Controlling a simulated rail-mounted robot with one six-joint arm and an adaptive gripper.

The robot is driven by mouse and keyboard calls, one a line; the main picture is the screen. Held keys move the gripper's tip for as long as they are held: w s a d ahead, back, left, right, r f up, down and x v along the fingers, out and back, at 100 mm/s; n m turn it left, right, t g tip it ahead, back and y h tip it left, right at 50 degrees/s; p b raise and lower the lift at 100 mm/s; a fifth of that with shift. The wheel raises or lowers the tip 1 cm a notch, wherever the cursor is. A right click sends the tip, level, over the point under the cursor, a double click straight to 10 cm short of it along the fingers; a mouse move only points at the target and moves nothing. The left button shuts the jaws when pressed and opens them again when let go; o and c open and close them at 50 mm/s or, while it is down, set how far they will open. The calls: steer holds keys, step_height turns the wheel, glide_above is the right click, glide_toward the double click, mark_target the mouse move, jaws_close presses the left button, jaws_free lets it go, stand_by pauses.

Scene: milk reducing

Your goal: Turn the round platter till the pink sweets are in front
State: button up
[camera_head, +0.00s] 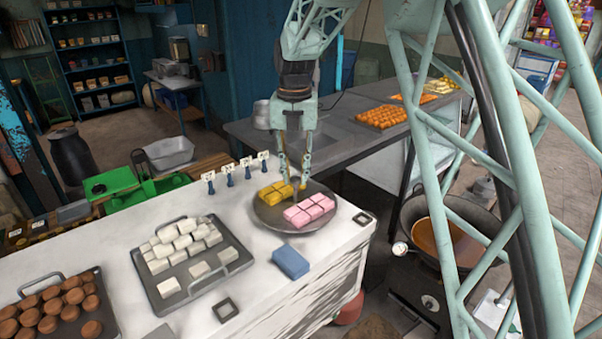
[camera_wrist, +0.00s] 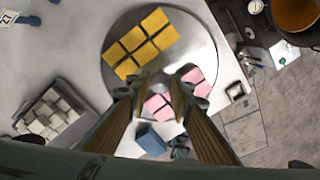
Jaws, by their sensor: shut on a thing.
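The round grey platter (camera_head: 262,221) lies on the white counter. Yellow sweets (camera_head: 276,193) sit on its back left, and pink sweets (camera_head: 309,210) on its front right. In the wrist view, my fingers (camera_wrist: 162,84) reach onto the platter (camera_wrist: 207,43). The yellow sweets (camera_wrist: 142,42) show above the fingertips there, and the pink sweets (camera_wrist: 190,80) are partly hidden behind the right finger.
A blue block (camera_head: 290,262) lies on the counter in front of the platter. A tray (camera_head: 166,305) of white sweets stands to the left. Several small number signs (camera_head: 247,170) stand behind. A dark square frame (camera_head: 364,219) lies right, near the counter's edge.

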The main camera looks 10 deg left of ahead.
stand_by(0.3)
steer(key=o, duration=1.2)
steer(key=shift+c, duration=0.2)
steer(key=shift+r, duration=0.2)
step_height(320, 180, up, 12)
steer(key=shift+f, duration=0.15)
